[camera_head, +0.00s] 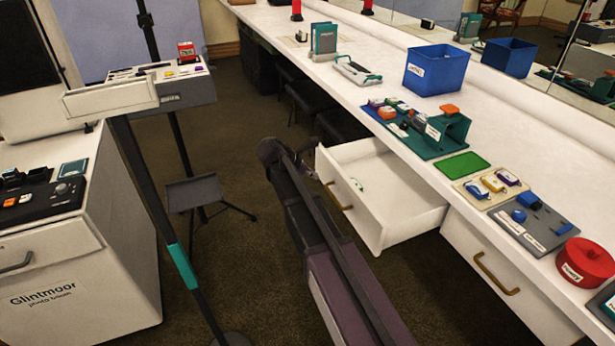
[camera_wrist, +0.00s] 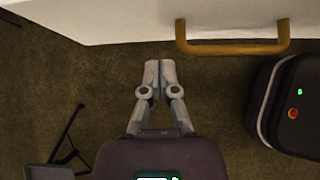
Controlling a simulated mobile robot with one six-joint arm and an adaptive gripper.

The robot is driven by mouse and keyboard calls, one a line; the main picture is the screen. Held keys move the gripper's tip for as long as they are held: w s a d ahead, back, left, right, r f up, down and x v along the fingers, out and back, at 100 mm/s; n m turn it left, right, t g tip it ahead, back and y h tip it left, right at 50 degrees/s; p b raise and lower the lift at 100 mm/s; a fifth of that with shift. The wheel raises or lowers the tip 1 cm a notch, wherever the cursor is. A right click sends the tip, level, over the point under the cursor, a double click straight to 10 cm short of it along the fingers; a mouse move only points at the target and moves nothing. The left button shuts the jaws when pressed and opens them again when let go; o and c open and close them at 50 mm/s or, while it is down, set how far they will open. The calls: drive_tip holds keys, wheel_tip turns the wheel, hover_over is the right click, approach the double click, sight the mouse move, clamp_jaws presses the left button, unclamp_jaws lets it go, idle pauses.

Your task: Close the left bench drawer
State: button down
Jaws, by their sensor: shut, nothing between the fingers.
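The left bench drawer (camera_head: 400,212) is pulled out from under the white bench, with its inside showing in the head view. A small pale and green item (camera_head: 357,184) shows in it. Its brass handle (camera_head: 338,197) is on the front panel. In the wrist view the white drawer front (camera_wrist: 120,20) runs along the top, with the handle (camera_wrist: 232,47) right of the fingertips. My gripper (camera_wrist: 160,66) is shut and empty, its tips just below the drawer's edge in the picture; whether they touch it I cannot tell. In the head view my arm mostly hides the gripper.
The right bench drawer (camera_head: 500,270) is shut. The bench top (camera_head: 420,110) carries a blue bin (camera_head: 437,70), a green rack (camera_head: 440,137) and a red round tin (camera_head: 584,262). A dark tripod stand (camera_head: 195,193) is left of my arm. Carpet lies clear between.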

sight(331, 175)
drive_tip(key=shift+w+d+f, duration=0.1)
drive_tip(key=shift+w+d, duration=0.1)
drive_tip(key=shift+d, duration=0.45)
drive_tip(key=shift+w+d+r, duration=0.1)
drive_tip(key=shift+w+d, duration=0.15)
drive_tip(key=shift+d, duration=0.45)
drive_tip(key=shift+w+d+f, duration=0.1)
drive_tip(key=shift+w+d, duration=0.1)
drive_tip(key=shift+d, duration=0.45)
drive_tip(key=shift+d, duration=0.15)
drive_tip(key=shift+w, duration=0.1)
